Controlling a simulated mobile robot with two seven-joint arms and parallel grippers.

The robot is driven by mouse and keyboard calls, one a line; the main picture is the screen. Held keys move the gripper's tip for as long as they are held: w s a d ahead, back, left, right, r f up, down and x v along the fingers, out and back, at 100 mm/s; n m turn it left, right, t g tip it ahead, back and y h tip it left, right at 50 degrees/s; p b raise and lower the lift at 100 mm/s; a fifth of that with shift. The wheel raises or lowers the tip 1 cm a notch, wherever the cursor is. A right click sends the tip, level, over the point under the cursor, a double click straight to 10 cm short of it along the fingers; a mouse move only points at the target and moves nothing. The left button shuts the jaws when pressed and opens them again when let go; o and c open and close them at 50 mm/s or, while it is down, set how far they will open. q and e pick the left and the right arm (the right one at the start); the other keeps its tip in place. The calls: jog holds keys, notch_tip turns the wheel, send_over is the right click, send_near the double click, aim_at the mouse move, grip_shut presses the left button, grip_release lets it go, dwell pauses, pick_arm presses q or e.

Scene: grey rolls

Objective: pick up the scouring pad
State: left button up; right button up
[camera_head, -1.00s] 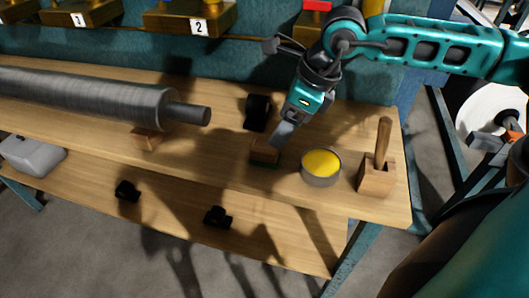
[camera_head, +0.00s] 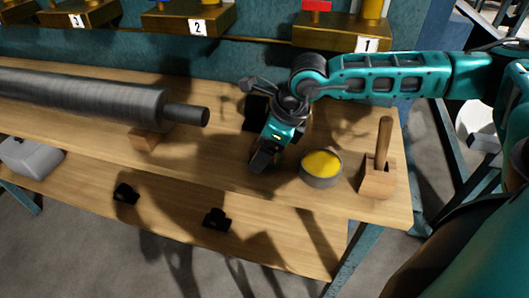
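The scouring pad, a small brown block with a green underside in the earlier frame, is hidden now behind my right gripper. My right gripper (camera_head: 262,160) points down at the bench where the pad lay. Its fingertips are dark and close to the wood, and I cannot tell whether they are open or around the pad. My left gripper is not in view.
A round tin with yellow contents (camera_head: 321,168) stands just right of the gripper. Beyond it is a wooden block holding a handled tool (camera_head: 379,175). A grey roll (camera_head: 90,97) lies on the left. Numbered brass blocks (camera_head: 188,17) line the back.

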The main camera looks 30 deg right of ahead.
jog(key=c, duration=1.2)
pick_arm(q)
jog(key=p, duration=0.1)
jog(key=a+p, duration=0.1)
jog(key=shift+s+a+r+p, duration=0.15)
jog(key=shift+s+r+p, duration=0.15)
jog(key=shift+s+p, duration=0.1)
pick_arm(e)
jog(key=shift+o, duration=0.2)
notch_tip(320, 180, up, 20)
jog(key=o, duration=0.5)
jog(key=shift+c, duration=1.3)
jog(key=shift+f, duration=0.1)
